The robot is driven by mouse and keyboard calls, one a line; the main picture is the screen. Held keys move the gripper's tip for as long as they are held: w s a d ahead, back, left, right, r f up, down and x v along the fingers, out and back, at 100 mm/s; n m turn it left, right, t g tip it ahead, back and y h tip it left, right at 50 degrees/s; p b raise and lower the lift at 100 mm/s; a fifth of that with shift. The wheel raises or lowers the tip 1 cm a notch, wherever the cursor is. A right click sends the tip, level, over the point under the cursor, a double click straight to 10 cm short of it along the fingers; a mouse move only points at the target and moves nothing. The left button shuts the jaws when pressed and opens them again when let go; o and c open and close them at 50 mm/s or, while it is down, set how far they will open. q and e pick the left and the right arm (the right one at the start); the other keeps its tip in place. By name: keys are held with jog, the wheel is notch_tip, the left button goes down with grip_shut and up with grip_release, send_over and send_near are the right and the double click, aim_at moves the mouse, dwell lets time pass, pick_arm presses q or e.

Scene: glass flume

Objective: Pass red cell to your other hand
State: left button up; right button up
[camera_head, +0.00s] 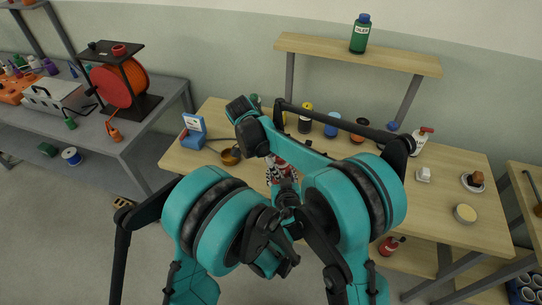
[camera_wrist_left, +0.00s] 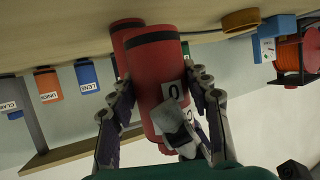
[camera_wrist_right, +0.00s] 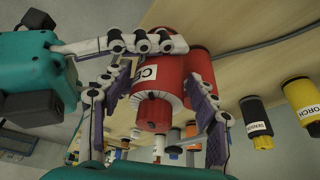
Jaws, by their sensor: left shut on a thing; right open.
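The red cell (camera_wrist_right: 158,92), a red cylinder with a white label, is off the table between my two grippers. It also shows in the left wrist view (camera_wrist_left: 158,75). My left gripper (camera_wrist_left: 162,92) is shut on it, with a finger on either side. My right gripper (camera_wrist_right: 160,88) is open, its fingers on both sides of the cell's near end; I cannot tell whether they touch it. In the head view, my arms and grippers hide most of the cell.
A second red cylinder (camera_wrist_right: 200,64) is close behind the cell. Yellow (camera_wrist_right: 256,122) and other labelled bottles stand on the wooden table (camera_head: 445,205). A raised shelf (camera_head: 400,58) holds a green bottle (camera_head: 360,36).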

jog(key=shift+x, duration=2.25)
jog(key=c, duration=1.1)
pick_arm(q)
jog(key=o, duration=1.3)
pick_arm(e)
jog(key=shift+o, duration=0.2)
pick_arm(q)
jog(key=shift+o, duration=0.2)
